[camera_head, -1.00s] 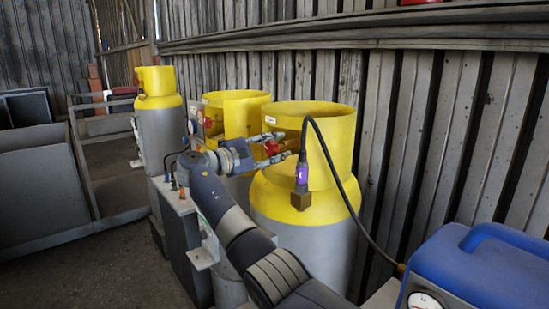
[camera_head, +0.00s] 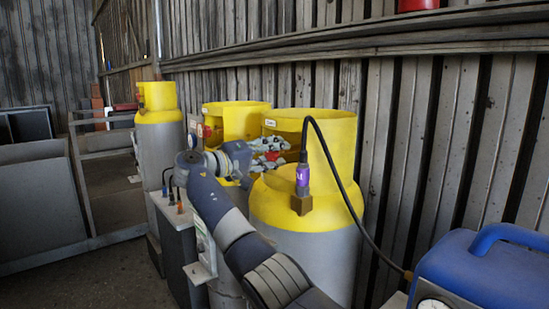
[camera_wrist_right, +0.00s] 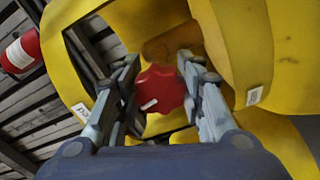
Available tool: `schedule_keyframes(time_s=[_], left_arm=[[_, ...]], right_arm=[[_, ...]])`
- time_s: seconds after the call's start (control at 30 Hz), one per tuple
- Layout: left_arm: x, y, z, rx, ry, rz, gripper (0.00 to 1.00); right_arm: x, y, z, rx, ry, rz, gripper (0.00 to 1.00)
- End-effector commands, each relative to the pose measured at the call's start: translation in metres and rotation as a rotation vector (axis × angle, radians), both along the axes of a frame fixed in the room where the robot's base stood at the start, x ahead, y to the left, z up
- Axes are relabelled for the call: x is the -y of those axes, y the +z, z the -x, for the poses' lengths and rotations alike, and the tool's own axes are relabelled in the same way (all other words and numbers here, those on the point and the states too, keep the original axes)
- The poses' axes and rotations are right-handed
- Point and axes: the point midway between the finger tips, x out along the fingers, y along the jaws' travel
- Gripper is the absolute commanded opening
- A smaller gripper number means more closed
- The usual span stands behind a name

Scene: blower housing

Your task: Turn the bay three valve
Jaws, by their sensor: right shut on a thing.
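The red valve knob (camera_head: 272,156) sits in the opening of the yellow collar (camera_head: 335,130) on the nearest gas cylinder (camera_head: 315,255). In the right wrist view the red knob (camera_wrist_right: 161,89) has a lobed rim and a small white mark. My right gripper (camera_head: 270,155) reaches into that opening from the left. Its two fingers (camera_wrist_right: 158,85) stand on either side of the knob and are shut on it. The collar label is too small to read. My left gripper is not in view.
A middle cylinder's yellow collar (camera_head: 240,118) and a far cylinder (camera_head: 158,110) stand behind. A black hose (camera_head: 345,190) with a purple fitting (camera_head: 302,178) hangs in front of the nearest cylinder. A blue machine (camera_head: 480,275) stands at lower right. A ribbed wall (camera_head: 450,140) lies close behind.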

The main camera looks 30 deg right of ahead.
Motion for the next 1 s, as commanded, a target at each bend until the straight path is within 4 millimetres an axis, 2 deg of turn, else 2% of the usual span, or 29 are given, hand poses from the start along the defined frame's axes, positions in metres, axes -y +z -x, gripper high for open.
schedule_keyframes(time_s=[0.4,0.97,1.0], left_arm=[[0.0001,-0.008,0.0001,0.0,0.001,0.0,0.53],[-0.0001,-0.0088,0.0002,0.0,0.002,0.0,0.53],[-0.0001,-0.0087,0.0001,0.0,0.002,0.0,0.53]], right_arm=[[-0.0003,-0.0038,-0.0001,0.198,-0.002,-0.021,0.12],[-0.0003,-0.0047,0.0,0.229,-0.003,-0.025,0.12],[-0.0004,-0.0047,0.0,0.229,-0.003,-0.026,0.38]])
